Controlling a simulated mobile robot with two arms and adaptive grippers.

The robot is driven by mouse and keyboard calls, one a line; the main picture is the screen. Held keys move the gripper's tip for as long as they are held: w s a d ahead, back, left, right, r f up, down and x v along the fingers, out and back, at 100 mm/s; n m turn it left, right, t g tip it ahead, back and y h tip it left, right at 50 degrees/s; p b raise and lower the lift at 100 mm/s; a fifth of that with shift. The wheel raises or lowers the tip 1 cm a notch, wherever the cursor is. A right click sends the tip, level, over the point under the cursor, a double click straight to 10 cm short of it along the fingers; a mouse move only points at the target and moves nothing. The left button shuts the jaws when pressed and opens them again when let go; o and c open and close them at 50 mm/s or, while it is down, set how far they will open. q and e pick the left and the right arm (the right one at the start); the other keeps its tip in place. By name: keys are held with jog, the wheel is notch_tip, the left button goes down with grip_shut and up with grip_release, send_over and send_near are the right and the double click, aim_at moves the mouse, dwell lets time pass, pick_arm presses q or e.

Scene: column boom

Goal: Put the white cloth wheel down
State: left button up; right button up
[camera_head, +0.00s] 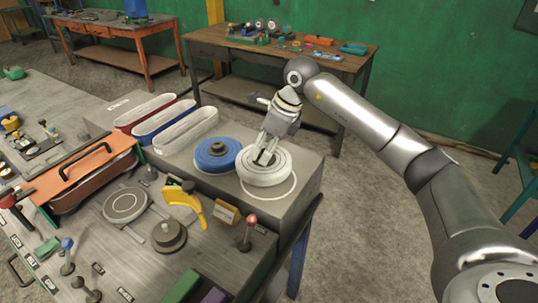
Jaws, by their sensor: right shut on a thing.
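The white cloth wheel (266,174) is at the right end of the grey raised bench top, over a thin white ring outline. My right gripper (262,158) points down at the wheel's middle and is shut on it. I cannot tell whether the wheel touches the surface or hangs just above it. A blue wheel (212,160) with a dark hub lies close to its left. My left gripper is not in view.
Three long oval trays, one white (187,142), stand left of the wheels. In front are a yellow curved guard (186,203), a red-knobbed lever (248,231) and a round plate (125,206). A back table (345,61) holds small parts.

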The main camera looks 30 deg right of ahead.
aim_at(269, 162)
jog(key=shift+d+f, duration=0.25)
jog(key=shift+f, duration=0.05)
jog(key=shift+d+f, duration=0.15)
jog(key=shift+f, duration=0.05)
jog(key=f+p, duration=0.2)
jog(key=shift+d+f+p, duration=0.3)
jog(key=shift+d+f, duration=0.1)
jog(key=shift+f, duration=0.5)
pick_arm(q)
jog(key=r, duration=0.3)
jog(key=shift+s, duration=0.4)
pick_arm(e)
jog(key=shift+a, duration=0.1)
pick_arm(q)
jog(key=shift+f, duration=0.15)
pick_arm(e)
jog(key=shift+f, duration=0.15)
jog(key=o, duration=1.2)
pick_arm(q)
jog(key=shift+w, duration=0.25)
